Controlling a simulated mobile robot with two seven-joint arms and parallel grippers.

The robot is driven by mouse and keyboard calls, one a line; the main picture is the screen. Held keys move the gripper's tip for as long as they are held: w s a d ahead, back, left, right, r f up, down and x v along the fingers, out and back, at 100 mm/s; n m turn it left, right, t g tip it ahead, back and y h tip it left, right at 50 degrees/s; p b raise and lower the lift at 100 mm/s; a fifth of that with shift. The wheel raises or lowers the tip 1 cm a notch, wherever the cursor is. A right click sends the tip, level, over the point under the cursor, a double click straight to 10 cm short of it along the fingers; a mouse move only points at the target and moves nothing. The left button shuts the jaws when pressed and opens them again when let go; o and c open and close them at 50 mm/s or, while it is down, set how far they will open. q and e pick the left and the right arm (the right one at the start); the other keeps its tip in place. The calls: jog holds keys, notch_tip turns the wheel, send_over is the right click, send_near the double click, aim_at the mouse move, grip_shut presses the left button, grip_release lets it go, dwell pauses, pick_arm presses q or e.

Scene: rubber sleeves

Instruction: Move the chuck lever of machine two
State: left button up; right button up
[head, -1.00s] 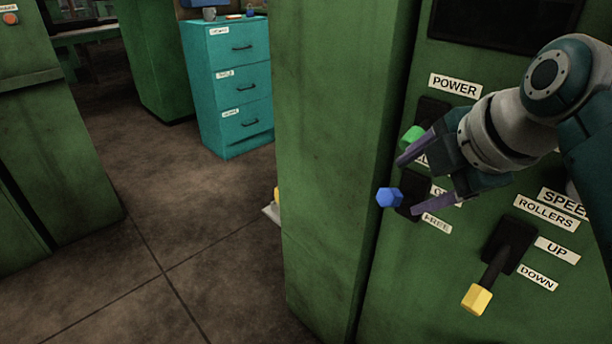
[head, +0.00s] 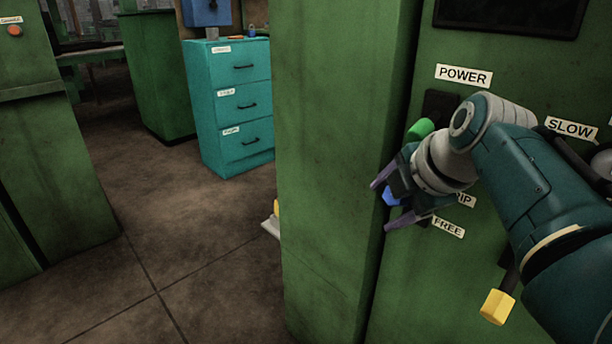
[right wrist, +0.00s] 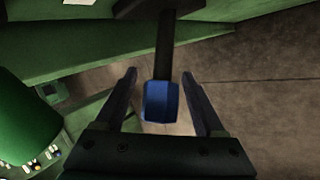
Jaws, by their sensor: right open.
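The chuck lever has a blue knob (head: 391,196), on the green machine front beside labels reading partly "IP" and "FREE" (head: 448,228). In the right wrist view the blue knob (right wrist: 160,101) sits on a dark shaft between the two fingers. My right gripper (head: 381,205) is open around the knob, one finger on each side, with visible gaps in the right wrist view (right wrist: 160,90). The arm hides the lever's base in the head view. My left gripper is not in view.
A green knob (head: 420,129) under the "POWER" label (head: 464,75) is close above my gripper. A yellow knob (head: 497,307) is below my arm. A teal drawer cabinet (head: 235,105) stands behind, left. Open floor (head: 190,240) lies left of the machine.

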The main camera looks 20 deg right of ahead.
jog(key=shift+c, duration=0.3)
grip_shut()
dwell(1.1)
